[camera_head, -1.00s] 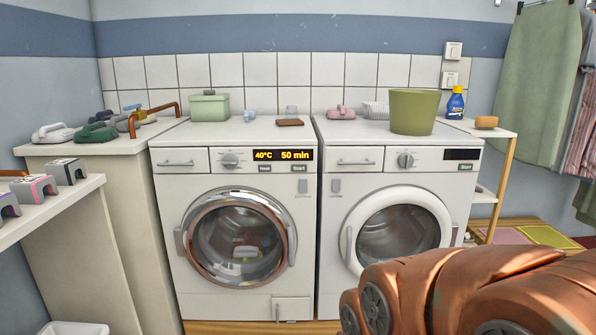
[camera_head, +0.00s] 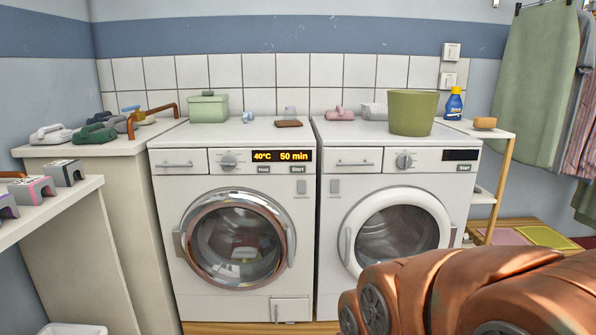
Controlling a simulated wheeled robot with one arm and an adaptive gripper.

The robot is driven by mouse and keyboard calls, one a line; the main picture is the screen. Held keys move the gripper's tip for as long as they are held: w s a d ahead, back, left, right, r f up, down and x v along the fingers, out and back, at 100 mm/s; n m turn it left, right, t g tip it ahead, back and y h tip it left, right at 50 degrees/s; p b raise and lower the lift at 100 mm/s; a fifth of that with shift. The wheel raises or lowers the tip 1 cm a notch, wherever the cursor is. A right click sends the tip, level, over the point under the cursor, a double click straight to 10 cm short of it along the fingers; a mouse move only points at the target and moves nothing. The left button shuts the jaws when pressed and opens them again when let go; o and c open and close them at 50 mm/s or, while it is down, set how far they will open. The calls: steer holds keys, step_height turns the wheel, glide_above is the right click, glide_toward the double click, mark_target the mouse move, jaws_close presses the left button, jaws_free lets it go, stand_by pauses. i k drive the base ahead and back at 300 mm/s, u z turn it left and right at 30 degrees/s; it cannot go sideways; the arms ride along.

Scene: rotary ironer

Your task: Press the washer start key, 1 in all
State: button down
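The left front-loading machine (camera_head: 170,285) has a lit display (camera_head: 283,156) reading 40°C and 50 min. Below the display are two small keys, one of them labelled Start (camera_head: 297,169). Its round door (camera_head: 236,240) is shut and some load shows dimly behind the glass. The right machine (camera_head: 333,290) has a dark display (camera_head: 460,155) and its own Start key (camera_head: 464,168). Its white-rimmed door is shut. Neither front carries a readable name saying which is the washer. My copper-coloured arm fills the lower right; my gripper is outside the picture.
A green box (camera_head: 208,107) and an olive bin (camera_head: 412,112) stand on the machine tops. A counter with irons (camera_head: 90,133) is at left, with a lower shelf (camera_head: 50,205) in front. A small shelf (camera_head: 507,133) stands right. Both control panels are unobstructed.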

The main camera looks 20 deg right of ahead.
mark_target(293, 169)
steer(key=z, duration=1.9)
steer(key=i, duration=1.45)
steer(key=u, duration=3.85)
